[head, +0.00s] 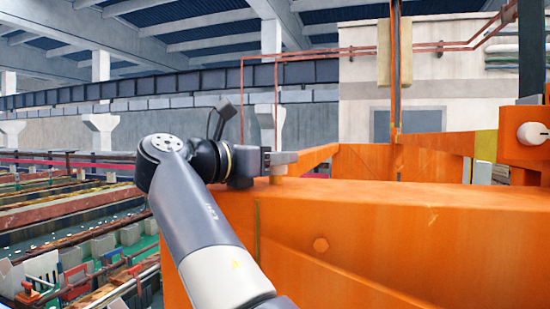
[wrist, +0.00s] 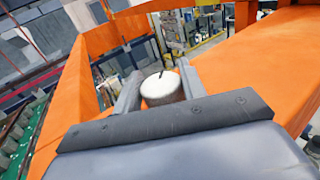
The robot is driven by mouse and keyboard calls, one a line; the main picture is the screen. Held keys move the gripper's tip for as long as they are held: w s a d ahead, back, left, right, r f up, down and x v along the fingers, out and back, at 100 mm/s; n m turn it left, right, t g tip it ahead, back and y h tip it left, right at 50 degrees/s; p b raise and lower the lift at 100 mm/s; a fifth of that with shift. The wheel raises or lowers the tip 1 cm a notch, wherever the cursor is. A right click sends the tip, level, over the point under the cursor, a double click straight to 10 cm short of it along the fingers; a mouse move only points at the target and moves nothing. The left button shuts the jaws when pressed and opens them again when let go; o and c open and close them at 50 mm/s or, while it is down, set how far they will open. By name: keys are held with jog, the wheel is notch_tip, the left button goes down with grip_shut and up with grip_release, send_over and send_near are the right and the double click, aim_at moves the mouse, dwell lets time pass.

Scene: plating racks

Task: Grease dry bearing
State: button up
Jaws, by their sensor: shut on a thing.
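My gripper (head: 285,160) is just above the top of a big orange beam, near the middle of the head view. In the wrist view, its two grey fingers (wrist: 160,75) are closed on either side of a short cylinder (wrist: 162,87). The cylinder has a whitish top with a thin dark mark or stem on it. Its lower part is hidden behind the gripper body, and I cannot tell what it is. No bearing can be clearly identified.
The orange beam (head: 350,215) fills the right foreground. An orange post with a white round knob (head: 533,133) stands at the far right. Long tanks (head: 70,225) lie lower at the left. Open air lies above the beam.

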jog(key=shift+m+g+h, duration=0.5)
jog(key=shift+m+g, duration=0.1)
jog(key=shift+g, duration=0.2)
jog(key=shift+m+g+h, duration=0.6)
jog(key=shift+m+g, duration=0.2)
jog(key=shift+g, duration=0.3)
jog(key=o, duration=1)
jog(key=shift+c, duration=0.2)
